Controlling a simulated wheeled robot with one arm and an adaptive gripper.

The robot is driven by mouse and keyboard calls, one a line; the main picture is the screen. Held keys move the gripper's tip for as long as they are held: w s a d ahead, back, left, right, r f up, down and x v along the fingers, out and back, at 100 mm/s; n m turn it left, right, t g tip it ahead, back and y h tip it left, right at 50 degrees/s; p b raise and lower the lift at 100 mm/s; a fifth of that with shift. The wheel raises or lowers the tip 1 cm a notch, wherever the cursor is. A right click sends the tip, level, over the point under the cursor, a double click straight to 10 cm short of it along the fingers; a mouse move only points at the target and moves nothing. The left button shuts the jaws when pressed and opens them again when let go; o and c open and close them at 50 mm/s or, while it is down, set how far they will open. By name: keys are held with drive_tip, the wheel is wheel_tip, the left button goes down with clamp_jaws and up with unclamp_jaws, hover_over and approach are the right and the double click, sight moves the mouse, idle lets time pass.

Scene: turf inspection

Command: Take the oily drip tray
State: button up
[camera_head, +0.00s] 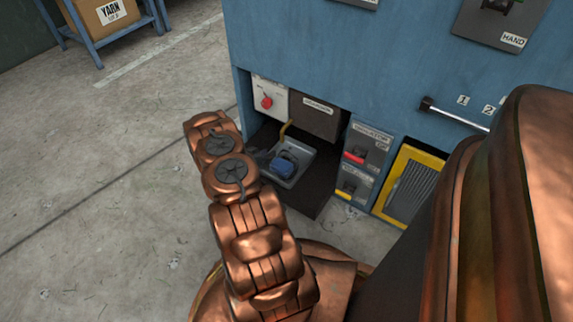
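A small grey tray (300,154) with a raised rim sits in the low open bay of the blue machine, on a dark floor or plate (312,193). It looks like the drip tray. A blue lumpy thing (284,167) lies in it; whether there is oil cannot be told. A yellow bent spout or lever (285,131) hangs above the tray's back edge. My copper arm reaches up in front of the bay. Dark parts at the tray's left edge appear to be my gripper (261,155), mostly hidden behind my arm; its fingers and any contact are unclear.
The blue machine (315,55) has a white panel with a red knob (267,102) and a brown box (314,118) above the bay. Right of it are labelled switch panels (364,151) and a yellow-framed grille (408,186). Open concrete floor lies left.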

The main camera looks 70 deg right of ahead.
clamp_jaws()
idle(0.7)
